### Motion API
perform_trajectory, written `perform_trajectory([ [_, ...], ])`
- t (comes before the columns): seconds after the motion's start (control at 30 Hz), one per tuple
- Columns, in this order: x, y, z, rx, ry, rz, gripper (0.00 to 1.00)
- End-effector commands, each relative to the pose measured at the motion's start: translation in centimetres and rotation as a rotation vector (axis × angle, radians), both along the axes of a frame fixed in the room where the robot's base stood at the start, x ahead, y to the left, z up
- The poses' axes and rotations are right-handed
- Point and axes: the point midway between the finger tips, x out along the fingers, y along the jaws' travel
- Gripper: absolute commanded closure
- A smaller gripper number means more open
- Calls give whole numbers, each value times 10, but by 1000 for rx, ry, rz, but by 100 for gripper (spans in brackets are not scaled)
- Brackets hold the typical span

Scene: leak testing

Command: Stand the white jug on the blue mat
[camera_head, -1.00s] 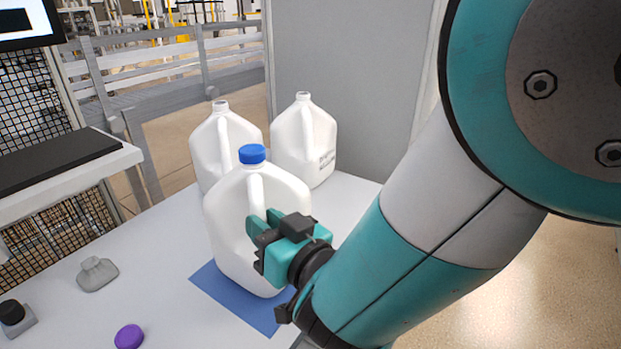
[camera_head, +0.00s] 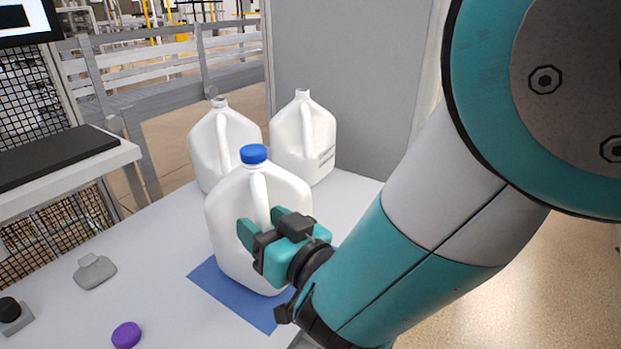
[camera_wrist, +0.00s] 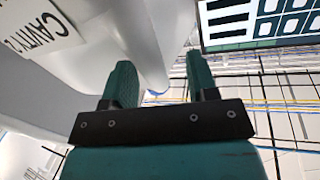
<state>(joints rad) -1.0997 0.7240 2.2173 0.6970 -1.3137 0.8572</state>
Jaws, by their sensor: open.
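The white jug (camera_head: 228,225) with a blue cap (camera_head: 253,154) stands upright on the blue mat (camera_head: 232,294) in the head view. The mat shows in front of and beside its base. My gripper (camera_head: 260,221) is open at the jug's handle side, its fingers spread at the handle's height. In the wrist view, the jug's pale handle (camera_wrist: 150,45) shows between the two fingers of my gripper (camera_wrist: 160,78), with room beside the right finger. The jug's body (camera_wrist: 75,65), with a printed label, fills the left. Whether a finger touches the handle cannot be told.
Two uncapped white jugs (camera_head: 225,140) (camera_head: 303,135) stand close behind the capped one. A grey piece (camera_head: 95,271), a purple cap (camera_head: 126,335) and a black-knobbed block (camera_head: 14,316) lie on the table's left (camera_head: 150,265). A grey panel rises behind.

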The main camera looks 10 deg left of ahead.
Motion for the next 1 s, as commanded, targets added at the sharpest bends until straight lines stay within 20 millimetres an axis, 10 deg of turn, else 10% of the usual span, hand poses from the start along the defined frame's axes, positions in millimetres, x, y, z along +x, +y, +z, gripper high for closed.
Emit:
perform_trajectory([
  [0.77,0,0,107,0,-1,1,47],
  [1.0,33,-26,91,-13,8,-63,47],
])
